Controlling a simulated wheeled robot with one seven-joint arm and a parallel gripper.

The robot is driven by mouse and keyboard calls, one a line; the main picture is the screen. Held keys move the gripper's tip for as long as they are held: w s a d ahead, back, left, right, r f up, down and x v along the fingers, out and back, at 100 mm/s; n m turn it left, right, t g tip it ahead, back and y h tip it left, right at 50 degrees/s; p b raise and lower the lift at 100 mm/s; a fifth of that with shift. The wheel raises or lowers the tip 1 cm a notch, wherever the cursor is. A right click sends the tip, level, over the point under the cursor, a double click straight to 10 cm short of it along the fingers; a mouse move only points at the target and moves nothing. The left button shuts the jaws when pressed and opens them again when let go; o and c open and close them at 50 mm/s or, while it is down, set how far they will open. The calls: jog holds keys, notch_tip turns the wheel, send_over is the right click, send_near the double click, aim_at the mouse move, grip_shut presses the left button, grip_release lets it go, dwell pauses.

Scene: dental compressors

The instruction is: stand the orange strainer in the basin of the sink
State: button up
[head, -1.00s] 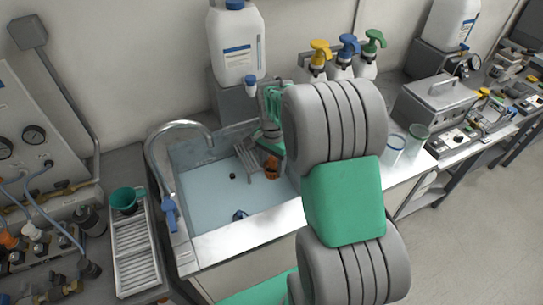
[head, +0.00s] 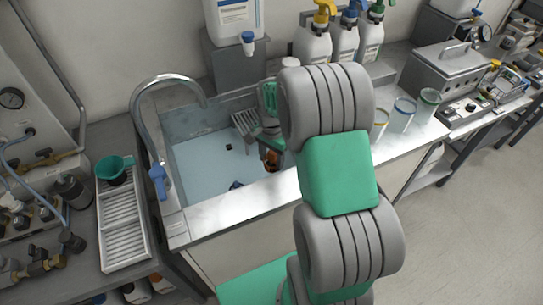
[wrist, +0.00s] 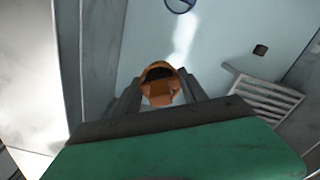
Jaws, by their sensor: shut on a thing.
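The orange strainer (head: 271,158) is between the fingers of my gripper (head: 268,150), at the right side of the sink basin (head: 205,165). In the wrist view the strainer (wrist: 160,84) sits between the two grey fingers, its dark hollow showing. My gripper is shut on it and points down. The pale blue basin floor (wrist: 215,45) lies behind it. I cannot tell whether the strainer touches the floor. My arm hides part of the basin's right side in the head view.
A grey slatted rack (wrist: 268,97) lies in the basin near a dark drain (wrist: 260,50). A blue item (head: 236,185) is near the front wall. The faucet (head: 150,115) arches over the left side. Pump bottles (head: 313,45) stand behind; cups (head: 403,112) stand on the right counter.

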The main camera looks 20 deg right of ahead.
aim_at(271, 172)
notch_tip(271, 172, down, 7)
jog(key=b, duration=0.4)
jog(key=shift+a+f+b, duration=0.1)
jog(key=shift+f+b, duration=0.85)
jog(key=shift+f, duration=0.4)
jog(key=o, duration=1.4)
jog(key=shift+c, duration=0.4)
jog(key=c, duration=0.3)
